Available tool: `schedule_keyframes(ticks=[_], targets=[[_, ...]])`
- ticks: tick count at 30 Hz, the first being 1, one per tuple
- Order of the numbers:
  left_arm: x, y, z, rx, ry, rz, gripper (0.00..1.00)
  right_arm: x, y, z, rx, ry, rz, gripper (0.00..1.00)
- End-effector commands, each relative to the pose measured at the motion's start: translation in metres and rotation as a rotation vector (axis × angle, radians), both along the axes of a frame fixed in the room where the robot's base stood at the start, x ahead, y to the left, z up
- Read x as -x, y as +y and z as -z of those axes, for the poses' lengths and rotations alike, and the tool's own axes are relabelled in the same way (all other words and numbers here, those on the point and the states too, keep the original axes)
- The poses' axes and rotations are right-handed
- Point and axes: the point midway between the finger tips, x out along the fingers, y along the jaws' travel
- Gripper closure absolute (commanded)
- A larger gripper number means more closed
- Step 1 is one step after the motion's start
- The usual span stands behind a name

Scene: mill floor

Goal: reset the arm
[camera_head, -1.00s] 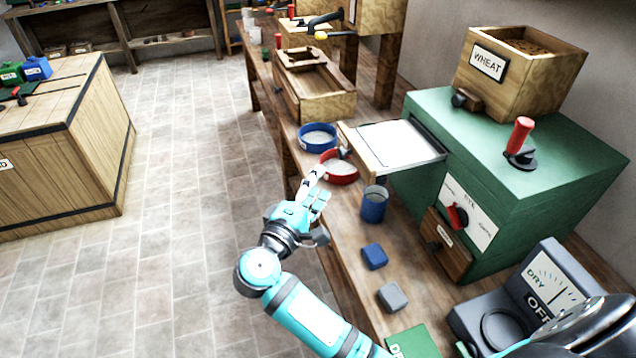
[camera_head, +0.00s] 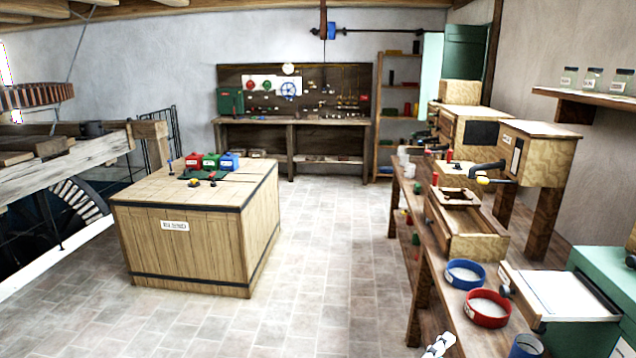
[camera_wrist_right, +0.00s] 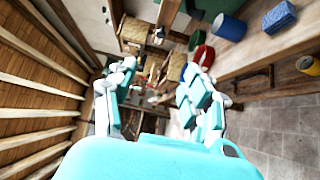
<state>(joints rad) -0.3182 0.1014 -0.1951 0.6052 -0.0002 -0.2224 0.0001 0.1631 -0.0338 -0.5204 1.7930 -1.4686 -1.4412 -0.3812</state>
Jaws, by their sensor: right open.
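My right gripper (camera_wrist_right: 160,95) is open in the right wrist view, its two teal and white fingers spread apart with nothing between them. In the head view only a white fingertip (camera_head: 440,345) of it shows at the bottom edge, beside the workbench's left edge. The rest of that arm is out of the picture. My left gripper is in neither view.
The long workbench (camera_head: 468,338) runs along the right with a blue round sieve (camera_head: 465,273), a red one (camera_head: 488,308), a blue cup (camera_head: 526,346) and a green machine (camera_head: 603,262). A wooden chest (camera_head: 190,245) stands left. The tiled floor (camera_head: 330,250) between is clear.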

Motion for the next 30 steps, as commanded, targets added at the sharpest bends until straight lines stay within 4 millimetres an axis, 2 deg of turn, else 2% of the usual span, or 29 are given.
schedule_keyframes(ticks=[9,13,17,20,23,24,26,27,29,30], targets=[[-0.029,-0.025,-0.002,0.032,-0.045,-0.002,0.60,-0.014,0.005,0.058,-0.035,0.112,-0.082,0.50],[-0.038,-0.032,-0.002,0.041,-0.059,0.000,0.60,-0.018,0.008,0.095,-0.067,0.179,-0.128,0.50],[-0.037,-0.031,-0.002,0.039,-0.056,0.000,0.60,-0.018,0.011,0.142,-0.117,0.259,-0.179,0.50],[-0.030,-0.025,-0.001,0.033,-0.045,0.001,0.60,-0.014,0.014,0.186,-0.172,0.332,-0.219,0.50],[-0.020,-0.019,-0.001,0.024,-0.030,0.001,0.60,0.000,0.016,0.246,-0.256,0.425,-0.261,0.50],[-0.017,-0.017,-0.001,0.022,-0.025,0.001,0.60,0.010,0.016,0.275,-0.301,0.468,-0.277,0.50],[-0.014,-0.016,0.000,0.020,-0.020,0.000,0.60,0.029,0.017,0.318,-0.380,0.529,-0.294,0.50],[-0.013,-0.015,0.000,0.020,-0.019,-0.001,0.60,0.044,0.018,0.345,-0.435,0.567,-0.300,0.50],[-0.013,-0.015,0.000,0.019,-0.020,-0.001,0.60,0.068,0.018,0.385,-0.524,0.619,-0.302,0.50],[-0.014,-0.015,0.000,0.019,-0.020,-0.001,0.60,0.087,0.019,0.409,-0.584,0.648,-0.299,0.50]])
